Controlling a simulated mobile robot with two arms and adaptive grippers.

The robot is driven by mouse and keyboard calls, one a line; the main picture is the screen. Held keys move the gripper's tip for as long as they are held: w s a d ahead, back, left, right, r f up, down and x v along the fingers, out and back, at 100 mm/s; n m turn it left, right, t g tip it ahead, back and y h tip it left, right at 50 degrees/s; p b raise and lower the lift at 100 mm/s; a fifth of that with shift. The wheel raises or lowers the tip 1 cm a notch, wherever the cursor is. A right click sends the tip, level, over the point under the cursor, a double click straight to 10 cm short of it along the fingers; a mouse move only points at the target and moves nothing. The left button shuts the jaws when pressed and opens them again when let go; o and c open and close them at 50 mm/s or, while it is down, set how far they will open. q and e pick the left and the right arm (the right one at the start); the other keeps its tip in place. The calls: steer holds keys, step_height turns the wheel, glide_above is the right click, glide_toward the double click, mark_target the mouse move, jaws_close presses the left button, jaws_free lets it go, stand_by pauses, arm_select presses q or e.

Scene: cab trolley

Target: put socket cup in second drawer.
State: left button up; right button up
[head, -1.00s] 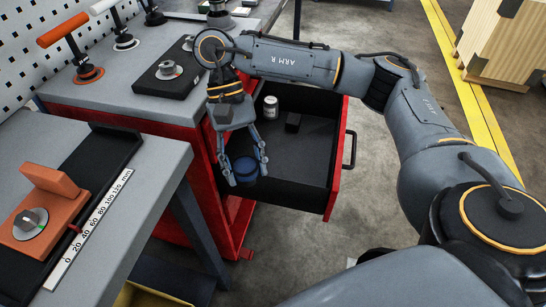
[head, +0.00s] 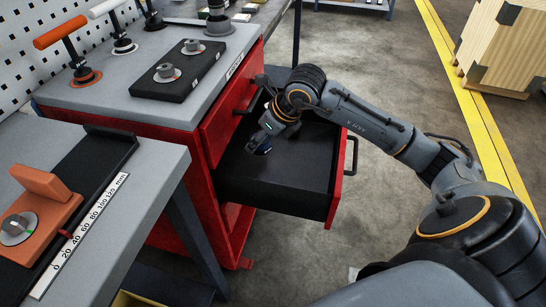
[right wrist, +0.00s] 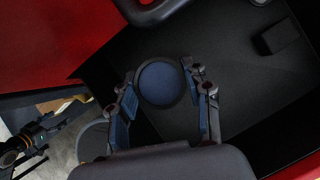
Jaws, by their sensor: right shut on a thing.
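The socket cup is a round blue cup. In the head view only a small part of it (head: 264,148) shows, below my right gripper (head: 266,140). In the right wrist view the cup (right wrist: 160,83) sits between the two fingers of my right gripper (right wrist: 162,92), which is shut on it. The cup is over the open drawer (head: 315,197), the one below a shut top drawer (head: 222,122) of the red cabinet. I cannot tell whether the cup touches the drawer floor.
In the right wrist view a dark block (right wrist: 280,35) lies in the drawer, with part of a can beyond it. The shut top drawer's dark handle (right wrist: 155,12) is close by the cup. A workbench (head: 140,190) stands at left. The drawer's front part is clear.

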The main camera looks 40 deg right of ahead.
steer(key=shift+w+d+f+m+h+b, duration=0.15)
steer(key=shift+d+f+m+h, duration=0.2)
steer(key=shift+d+m, duration=0.2)
steer(key=shift+w+d+f+m+h+b, duration=0.15)
steer(key=shift+d+f+m+h, duration=0.1)
steer(key=shift+d+f+m, duration=0.3)
glide_above(262, 168)
steer(key=s, duration=0.2)
steer(key=shift+m, duration=0.3)
steer(key=f, duration=0.2)
steer(key=f+b, duration=0.1)
steer(key=f, duration=0.2)
steer(key=shift+s+d+f, duration=0.15)
steer(key=shift+s, duration=0.05)
step_height(262, 168, down, 4)
steer(key=shift+r+b, duration=0.1)
steer(key=shift+b, duration=0.2)
arm_select(q)
steer(key=w+v, duration=0.2)
steer(key=v, duration=0.6)
steer(key=shift+r+t, duration=0.3)
steer(key=shift+r, duration=0.35)
arm_select(e)
steer(key=shift+f, duration=0.35)
arm_select(q)
steer(key=shift+s+a, duration=0.1)
